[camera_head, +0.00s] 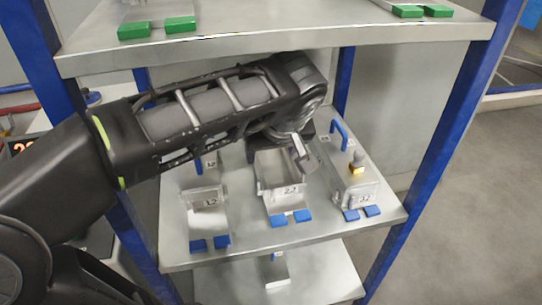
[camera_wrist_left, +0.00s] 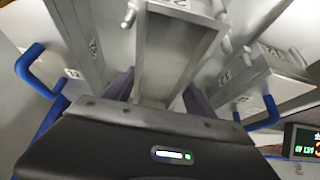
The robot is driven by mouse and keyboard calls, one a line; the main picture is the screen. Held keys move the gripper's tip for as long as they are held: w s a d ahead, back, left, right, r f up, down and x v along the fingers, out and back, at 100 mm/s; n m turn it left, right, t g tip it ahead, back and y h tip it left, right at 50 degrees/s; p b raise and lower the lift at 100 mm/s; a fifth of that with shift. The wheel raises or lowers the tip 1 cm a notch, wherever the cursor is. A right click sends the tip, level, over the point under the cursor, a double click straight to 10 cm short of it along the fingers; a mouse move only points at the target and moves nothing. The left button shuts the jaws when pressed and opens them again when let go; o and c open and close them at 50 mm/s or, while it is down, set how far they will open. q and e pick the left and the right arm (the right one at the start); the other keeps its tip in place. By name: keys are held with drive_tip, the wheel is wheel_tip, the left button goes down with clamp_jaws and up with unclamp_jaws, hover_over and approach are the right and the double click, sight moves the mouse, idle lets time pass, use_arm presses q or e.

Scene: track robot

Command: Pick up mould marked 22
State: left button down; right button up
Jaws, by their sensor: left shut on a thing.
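The mould marked 22 (camera_head: 284,191) is a grey metal box with blue feet in the middle of the middle shelf, between two other moulds in the head view. My left gripper (camera_head: 301,147) reaches in over its back end and is shut on it. In the left wrist view the grey mould body (camera_wrist_left: 173,54) lies between the two fingers of my left gripper (camera_wrist_left: 160,90). The arm hides the mould's rear and any handle in the head view. Whether the mould touches the shelf is hard to tell. My right gripper is not in view.
A mould marked 12 (camera_head: 207,206) stands to the left and one marked 32 (camera_head: 359,190) to the right, both close by. Blue posts frame the rack. The upper shelf (camera_head: 280,38) is just above my arm and carries green-footed things. A lower shelf (camera_head: 318,275) lies below.

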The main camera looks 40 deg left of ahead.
sight(282, 179)
use_arm(q)
drive_tip(key=shift+d+r, duration=0.1)
drive_tip(key=shift+r, duration=0.25)
drive_tip(key=s+d, duration=0.2)
drive_tip(key=d, duration=0.1)
drive_tip(key=s+d, duration=0.3)
drive_tip(key=shift+s+d+b, duration=0.1)
drive_tip(key=shift+d+b, duration=0.05)
drive_tip(key=shift+b, duration=0.15)
drive_tip(key=s+d+p, duration=0.1)
drive_tip(key=s+d, duration=0.1)
drive_tip(key=d, duration=0.1)
drive_tip(key=s+d+p, duration=0.1)
drive_tip(key=s+d, duration=0.2)
drive_tip(key=shift+s+d+r+p, duration=0.1)
drive_tip(key=shift+s+d+p, duration=0.05)
drive_tip(key=shift+d+p, duration=0.15)
drive_tip(key=shift+s+d, duration=0.35)
drive_tip(key=shift+d, duration=0.15)
